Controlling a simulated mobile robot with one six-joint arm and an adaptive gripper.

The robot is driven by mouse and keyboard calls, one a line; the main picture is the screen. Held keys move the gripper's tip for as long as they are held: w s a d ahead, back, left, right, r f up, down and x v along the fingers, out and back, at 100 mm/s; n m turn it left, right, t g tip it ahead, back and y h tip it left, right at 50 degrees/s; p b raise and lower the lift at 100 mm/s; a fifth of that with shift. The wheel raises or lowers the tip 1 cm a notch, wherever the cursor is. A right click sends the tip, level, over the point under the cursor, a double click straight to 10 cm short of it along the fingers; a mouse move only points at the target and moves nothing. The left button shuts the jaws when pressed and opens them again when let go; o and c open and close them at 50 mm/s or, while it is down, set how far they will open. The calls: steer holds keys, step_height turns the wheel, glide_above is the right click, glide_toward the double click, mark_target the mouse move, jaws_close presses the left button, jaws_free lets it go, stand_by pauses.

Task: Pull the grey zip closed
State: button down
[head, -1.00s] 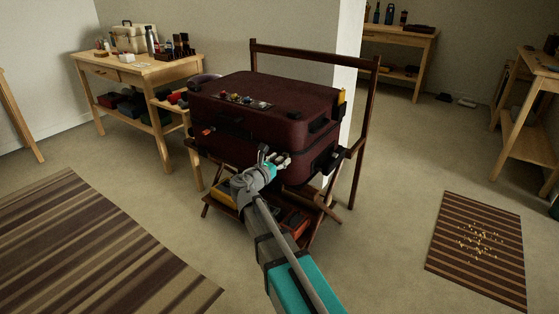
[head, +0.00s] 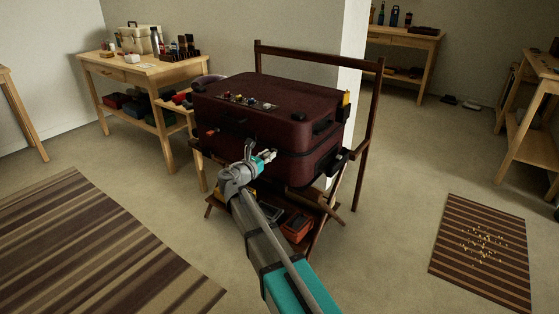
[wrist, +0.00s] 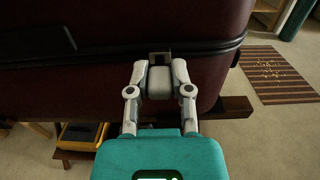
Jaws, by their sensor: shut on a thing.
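The dark red suitcase (head: 250,115) rests on a wooden folding rack. In the wrist view a dark zip line (wrist: 205,48) runs across the suitcase's side (wrist: 130,75), right in front of my gripper. My gripper (wrist: 160,62) is shut on a small grey block-like zip pull (wrist: 159,83) at that line, with a dark slider part just above it. In the head view my gripper (head: 268,156) is at the suitcase's front face, and the zip pull is too small to tell there.
The wooden rack (head: 375,130) surrounds the suitcase, with a raised back rail. Small items (head: 248,101) lie on the lid. An orange bin (head: 297,226) sits on the rack's lower shelf. Open floor lies right, with a striped mat (head: 482,215).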

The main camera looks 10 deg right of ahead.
steer(key=w+a, duration=0.5)
steer(key=a, duration=0.1)
steer(key=shift+w, duration=0.4)
steer(key=c, duration=0.6)
jaws_free()
steer(key=shift+o, duration=0.4)
steer(key=shift+s, duration=0.2)
steer(key=v, duration=1.1)
steer(key=shift+s+a, duration=0.25)
